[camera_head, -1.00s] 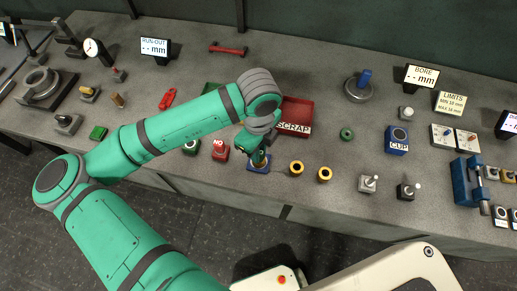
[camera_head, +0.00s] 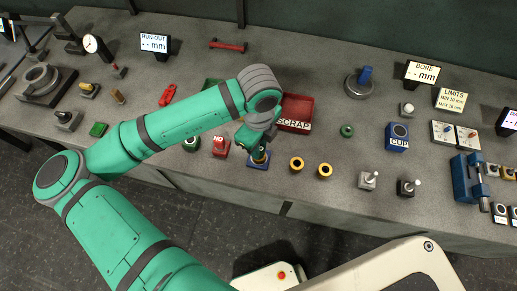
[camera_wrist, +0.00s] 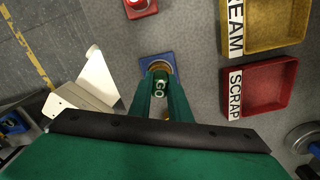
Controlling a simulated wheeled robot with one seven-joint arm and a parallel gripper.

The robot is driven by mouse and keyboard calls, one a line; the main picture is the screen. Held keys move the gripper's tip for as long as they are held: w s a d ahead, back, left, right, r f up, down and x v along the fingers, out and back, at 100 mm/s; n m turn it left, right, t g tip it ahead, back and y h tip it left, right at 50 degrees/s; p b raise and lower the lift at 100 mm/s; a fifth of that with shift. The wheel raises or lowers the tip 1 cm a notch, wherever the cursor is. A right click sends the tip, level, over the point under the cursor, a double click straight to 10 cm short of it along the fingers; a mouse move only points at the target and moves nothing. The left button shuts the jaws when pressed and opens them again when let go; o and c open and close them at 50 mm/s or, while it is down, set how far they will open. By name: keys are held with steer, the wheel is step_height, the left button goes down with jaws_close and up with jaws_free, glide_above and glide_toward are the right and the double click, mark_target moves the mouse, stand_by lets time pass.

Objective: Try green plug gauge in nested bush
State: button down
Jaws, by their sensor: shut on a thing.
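My gripper (camera_wrist: 162,97) is shut on the green plug gauge (camera_wrist: 160,84), which shows a white GO mark in the wrist view. The brass-coloured bush (camera_wrist: 159,66) sits in a blue block (camera_wrist: 147,61), just beyond the gauge's lower end. In the head view my gripper (camera_head: 254,143) is directly over the blue block (camera_head: 256,167) and the bush (camera_head: 260,156). The gauge looks lined up with the bush, but its tip is hidden, so I cannot tell whether it is inside the bore.
A red NO gauge stand (camera_head: 220,147) is close on the left. The red SCRAP tray (camera_head: 297,112) is close behind on the right. Two loose yellow bushes (camera_head: 297,164) (camera_head: 325,170) stand right of the blue block. A blue CUP block (camera_head: 397,139) is further right.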

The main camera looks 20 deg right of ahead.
steer(key=shift+r, duration=0.2)
steer(key=shift+r, duration=2.9)
